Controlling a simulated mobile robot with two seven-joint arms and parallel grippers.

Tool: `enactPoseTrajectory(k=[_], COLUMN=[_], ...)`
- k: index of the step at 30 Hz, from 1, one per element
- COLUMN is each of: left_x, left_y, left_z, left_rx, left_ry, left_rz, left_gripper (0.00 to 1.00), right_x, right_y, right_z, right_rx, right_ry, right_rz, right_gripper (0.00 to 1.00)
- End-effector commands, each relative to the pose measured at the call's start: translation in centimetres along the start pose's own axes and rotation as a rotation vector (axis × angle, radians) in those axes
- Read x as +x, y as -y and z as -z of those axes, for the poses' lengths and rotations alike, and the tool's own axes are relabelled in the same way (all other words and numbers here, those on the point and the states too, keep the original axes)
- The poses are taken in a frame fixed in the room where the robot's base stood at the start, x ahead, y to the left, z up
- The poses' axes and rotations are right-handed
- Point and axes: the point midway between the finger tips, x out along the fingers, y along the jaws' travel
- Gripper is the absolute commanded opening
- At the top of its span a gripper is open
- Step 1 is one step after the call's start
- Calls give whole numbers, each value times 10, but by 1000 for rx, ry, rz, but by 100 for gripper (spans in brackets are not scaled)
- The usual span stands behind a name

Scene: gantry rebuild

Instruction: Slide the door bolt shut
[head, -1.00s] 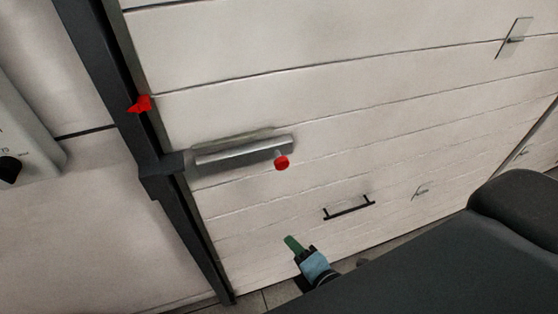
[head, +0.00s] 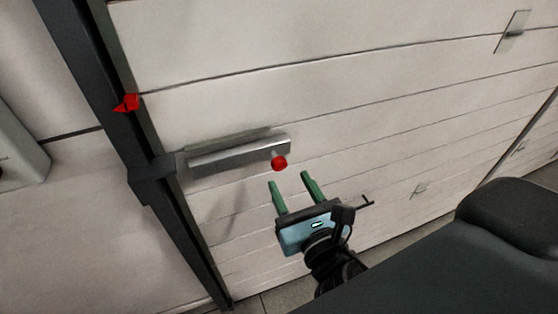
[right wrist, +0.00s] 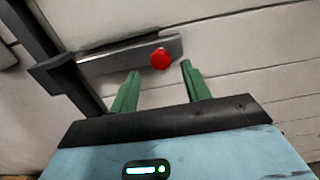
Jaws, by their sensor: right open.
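The door bolt (head: 235,156) is a grey metal bar on the white plank door (head: 350,100), with a round red knob (head: 279,163) near its right end. A dark bracket (head: 152,178) on the dark post stands at the bolt's left. My right gripper (head: 290,179) is open and empty, with green fingers pointing up, just below the knob and apart from it. In the right wrist view the red knob (right wrist: 160,58) shows beyond and between the two fingertips (right wrist: 160,68), in front of the bolt (right wrist: 120,57). My left gripper is not in view.
The dark post (head: 100,120) runs down the door's left edge and carries a red pointed piece (head: 127,103). A small metal plate (head: 514,32) is at upper right. A black handle (head: 368,201) is partly hidden behind my right gripper.

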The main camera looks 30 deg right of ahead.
Motion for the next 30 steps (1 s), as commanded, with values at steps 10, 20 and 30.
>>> enactPoseTrajectory(k=[10, 20, 30], left_x=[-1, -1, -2], left_y=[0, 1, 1], left_z=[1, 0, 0], left_rx=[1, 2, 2], left_ry=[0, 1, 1], left_rz=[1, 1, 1], left_gripper=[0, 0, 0], right_x=[51, 69, 69], right_y=[0, 0, 0], right_z=[-1, 0, 0], right_rx=[1, 2, 2], right_ry=[2, -1, -1], right_rz=[0, 0, 0], right_gripper=[47, 47, 28])
